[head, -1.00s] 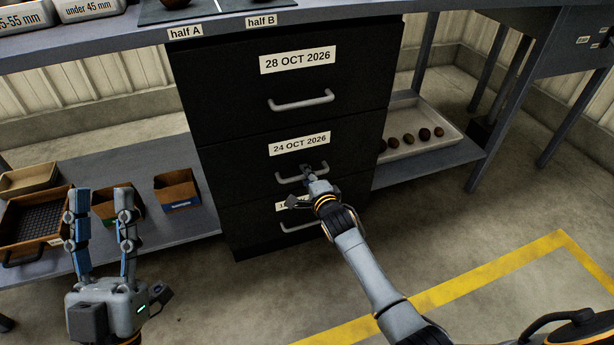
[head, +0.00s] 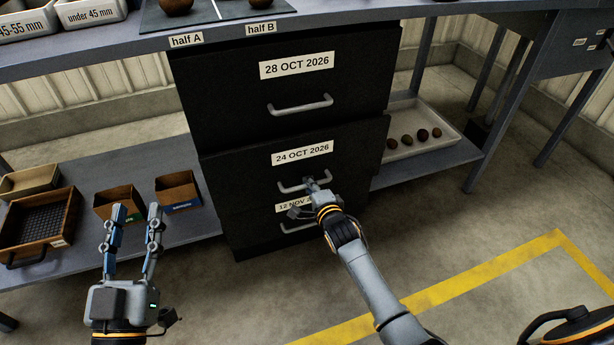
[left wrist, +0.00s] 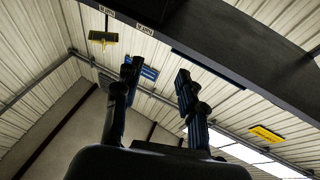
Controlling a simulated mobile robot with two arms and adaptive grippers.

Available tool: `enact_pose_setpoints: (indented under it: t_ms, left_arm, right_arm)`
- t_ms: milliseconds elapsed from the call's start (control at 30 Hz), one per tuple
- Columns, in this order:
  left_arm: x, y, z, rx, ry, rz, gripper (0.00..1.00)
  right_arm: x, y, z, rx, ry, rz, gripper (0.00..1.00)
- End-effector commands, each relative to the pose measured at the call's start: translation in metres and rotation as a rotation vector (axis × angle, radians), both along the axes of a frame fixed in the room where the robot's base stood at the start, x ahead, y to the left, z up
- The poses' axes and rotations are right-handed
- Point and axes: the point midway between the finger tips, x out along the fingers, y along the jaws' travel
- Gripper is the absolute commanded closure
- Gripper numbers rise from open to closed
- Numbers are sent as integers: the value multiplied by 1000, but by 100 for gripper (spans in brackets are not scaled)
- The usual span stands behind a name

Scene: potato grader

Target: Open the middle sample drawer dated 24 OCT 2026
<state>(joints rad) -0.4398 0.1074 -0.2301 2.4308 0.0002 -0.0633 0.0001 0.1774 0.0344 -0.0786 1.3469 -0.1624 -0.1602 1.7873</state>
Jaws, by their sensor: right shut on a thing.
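The middle drawer (head: 240,172) is black and carries a white label reading 24 OCT 2026 (head: 302,153). Its front stands a little forward of the top drawer. My right gripper (head: 310,183) is shut on the right part of its grey bar handle (head: 290,189); the fingertips are partly hidden by the wrist. My left gripper (head: 132,212) is open and empty, fingers up, in front of the lower shelf at the left. Its two fingers also show apart in the left wrist view (left wrist: 157,85).
The top drawer (head: 225,95) is labelled 28 OCT 2026 and is shut. A bottom drawer handle (head: 298,227) sits below, its label partly covered. Small boxes (head: 180,190) stand on the left shelf, a potato tray (head: 440,146) on the right shelf. Floor in front is clear.

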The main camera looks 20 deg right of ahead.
Motion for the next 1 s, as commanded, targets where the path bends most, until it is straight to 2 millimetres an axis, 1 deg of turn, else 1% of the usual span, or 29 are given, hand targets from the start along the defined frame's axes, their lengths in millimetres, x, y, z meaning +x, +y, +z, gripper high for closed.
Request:
enact_pose_setpoints:
  t_ms: [33, 133, 267, 300, 367, 400, 467, 500, 567, 600, 667, 767, 800, 933, 1000]
  left_arm:
    - [4, 2, -11, 23, 85, 5, 60]
    - [8, 5, -43, 71, 263, 16, 60]
    - [2, 13, -85, 129, 492, 30, 60]
    - [-2, 16, -98, 146, 561, 35, 60]
    - [-10, 21, -116, 171, 664, 41, 60]
    - [-17, 24, -127, 187, 734, 45, 60]
    - [-28, 29, -144, 211, 836, 51, 60]
    - [-37, 33, -154, 227, 902, 55, 60]
    - [-51, 39, -168, 249, 1002, 61, 60]
    - [-61, 43, -176, 263, 1068, 65, 60]
    - [-78, 49, -187, 283, 1166, 71, 60]
    - [-109, 59, -202, 317, 1326, 80, 60]
    - [-122, 63, -206, 330, 1390, 84, 60]
    - [-163, 75, -214, 365, 1579, 94, 60]
    - [-160, 74, -209, 364, 1569, 93, 60]
  right_arm:
    - [-6, -1, 3, 1, 3, -1, 100]
    - [-16, -1, 3, 1, 3, -2, 100]
    - [-29, -1, 4, 1, 1, -2, 100]
    - [-34, -2, 3, 1, 2, -2, 100]
    - [-40, -2, 4, 2, 1, -2, 100]
    - [-44, -2, 4, 1, 1, -2, 100]
    - [-50, -3, 3, 1, 2, -2, 100]
    - [-54, -3, 4, 2, 1, -2, 100]
    - [-60, -3, 3, -1, 1, -3, 100]
    - [-64, -3, 4, 0, 1, -3, 100]
    - [-70, -4, 4, 0, 1, -3, 100]
    - [-81, -4, 4, -1, 1, -3, 100]
    - [-85, -4, 4, 0, 1, -3, 100]
    - [-99, -5, 4, -1, 1, -3, 100]
    - [-107, -5, 4, -1, 1, -3, 100]
